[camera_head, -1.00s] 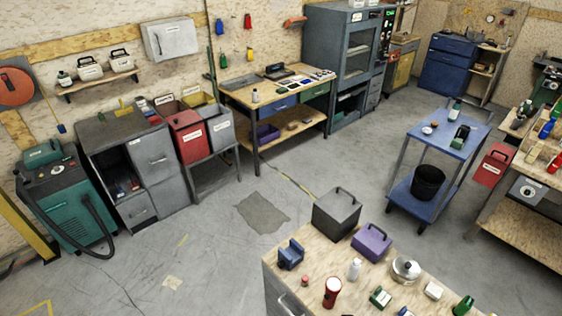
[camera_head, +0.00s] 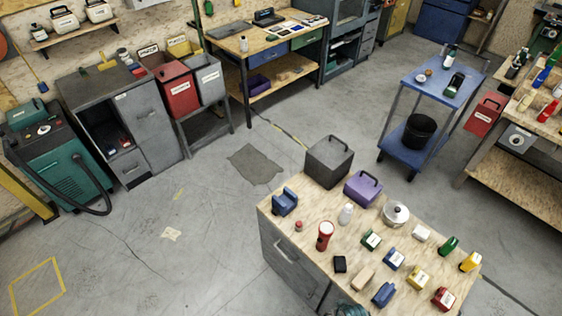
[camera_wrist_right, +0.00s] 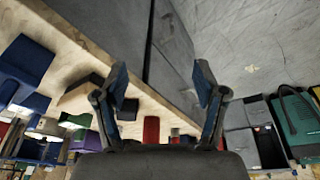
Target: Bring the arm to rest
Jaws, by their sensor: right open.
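My right gripper (camera_wrist_right: 162,90) shows in the right wrist view with its two fingers spread apart and nothing between them. Behind the fingers are the workbench's wooden top edge (camera_wrist_right: 95,48) and grey side. In the head view the workbench (camera_head: 270,207) stands at the lower middle, with several items on top. A dark rounded teal shape (camera_head: 348,310) shows at the bottom edge in front of the bench; I cannot tell what it is. My left gripper is in neither view.
A green machine (camera_head: 60,175) stands at left. The floor (camera_head: 130,270) left of the bench is clear.

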